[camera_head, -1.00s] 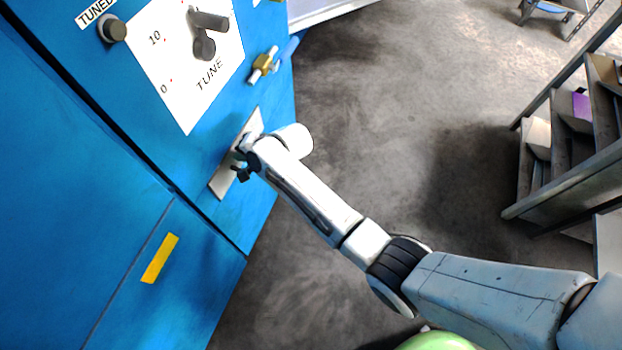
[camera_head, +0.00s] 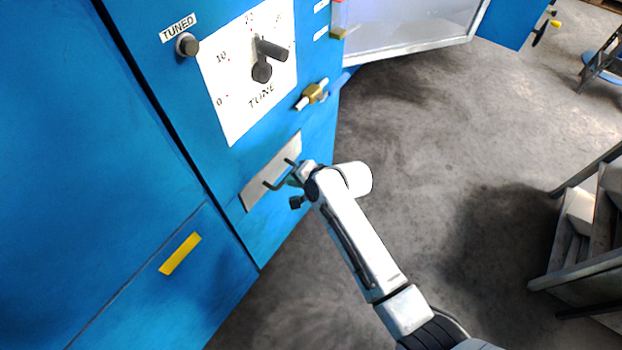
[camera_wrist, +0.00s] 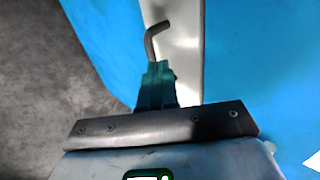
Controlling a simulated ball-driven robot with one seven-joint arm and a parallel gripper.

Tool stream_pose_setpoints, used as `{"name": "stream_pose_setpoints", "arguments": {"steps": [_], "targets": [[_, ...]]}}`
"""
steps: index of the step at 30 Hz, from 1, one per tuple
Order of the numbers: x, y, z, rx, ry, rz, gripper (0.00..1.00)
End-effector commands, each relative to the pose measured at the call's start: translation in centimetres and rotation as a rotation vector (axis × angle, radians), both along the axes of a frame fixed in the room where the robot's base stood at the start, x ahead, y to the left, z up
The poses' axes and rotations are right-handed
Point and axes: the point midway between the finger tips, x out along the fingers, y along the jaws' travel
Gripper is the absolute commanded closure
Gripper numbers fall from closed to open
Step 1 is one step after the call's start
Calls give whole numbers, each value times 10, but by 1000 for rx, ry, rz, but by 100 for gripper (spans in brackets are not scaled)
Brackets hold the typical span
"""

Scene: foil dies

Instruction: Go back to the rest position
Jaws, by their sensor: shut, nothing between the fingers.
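My gripper (camera_head: 293,180) is in front of the pale plate (camera_head: 258,182) on the blue cabinet, close to a dark bent handle (camera_head: 271,185) there. In the wrist view its teal fingers (camera_wrist: 157,72) are together with nothing between them. The bent handle (camera_wrist: 156,38) shows just beyond the fingertips, in front of the pale plate (camera_wrist: 183,50). I cannot tell whether fingers and handle touch.
The blue cabinet (camera_head: 65,170) fills the left, with a tune dial (camera_head: 263,70), a knob (camera_head: 187,45), a brass valve (camera_head: 313,93) and a yellow strip (camera_head: 180,254). Steps (camera_head: 585,265) stand at right. The grey floor (camera_head: 430,160) between is clear.

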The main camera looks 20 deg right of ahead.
Motion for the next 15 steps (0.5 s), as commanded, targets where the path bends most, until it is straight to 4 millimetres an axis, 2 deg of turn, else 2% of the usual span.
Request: {"name": "stream_pose_setpoints", "arguments": {"steps": [9,15], "targets": [[-29,-22,33,-1,0,-2,100],[-37,-27,41,-1,2,-1,100]]}}
